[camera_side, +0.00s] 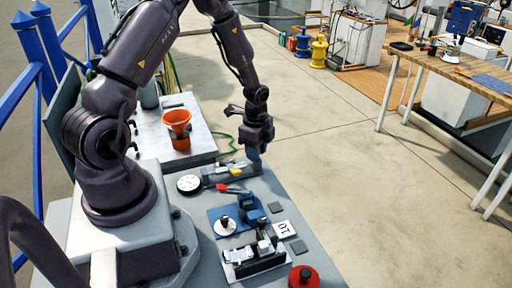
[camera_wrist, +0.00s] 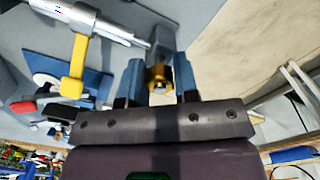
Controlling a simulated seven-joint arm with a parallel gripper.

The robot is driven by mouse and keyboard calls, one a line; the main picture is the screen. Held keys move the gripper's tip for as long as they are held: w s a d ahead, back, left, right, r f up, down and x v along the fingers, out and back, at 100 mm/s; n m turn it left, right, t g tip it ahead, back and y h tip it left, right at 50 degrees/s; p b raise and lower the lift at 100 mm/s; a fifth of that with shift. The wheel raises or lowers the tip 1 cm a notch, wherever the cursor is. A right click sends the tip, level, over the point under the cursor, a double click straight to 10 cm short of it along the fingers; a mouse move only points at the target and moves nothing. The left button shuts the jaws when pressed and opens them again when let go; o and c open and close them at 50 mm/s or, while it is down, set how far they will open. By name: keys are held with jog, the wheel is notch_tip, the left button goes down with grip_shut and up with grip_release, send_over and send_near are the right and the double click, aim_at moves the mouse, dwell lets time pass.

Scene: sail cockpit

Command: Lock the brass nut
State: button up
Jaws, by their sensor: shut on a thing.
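The brass nut (camera_wrist: 158,76) shows in the wrist view between the two blue-grey fingers of my gripper (camera_wrist: 158,83). The fingers are shut on its sides. A pale round end shows at the nut's near side. A grey block (camera_wrist: 166,42) stands just beyond the nut; I cannot tell how the two join. In the side view my gripper (camera_side: 254,154) hangs low at the far right edge of the grey bench, with its fingers pointing down. The nut is too small or hidden there.
A silver tool (camera_wrist: 95,20) with a yellow part (camera_wrist: 77,65) lies left of my fingers. The bench also holds a white dial (camera_side: 189,184), a blue plate (camera_side: 222,215), a block marked 10 (camera_side: 284,231) and a red round piece (camera_side: 303,277). Open floor lies right.

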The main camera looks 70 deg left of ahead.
jog(key=m, duration=0.4)
jog(key=shift+m, duration=0.3)
jog(key=shift+m, duration=2.1)
jog(key=m, duration=0.4)
jog(key=o, duration=0.5)
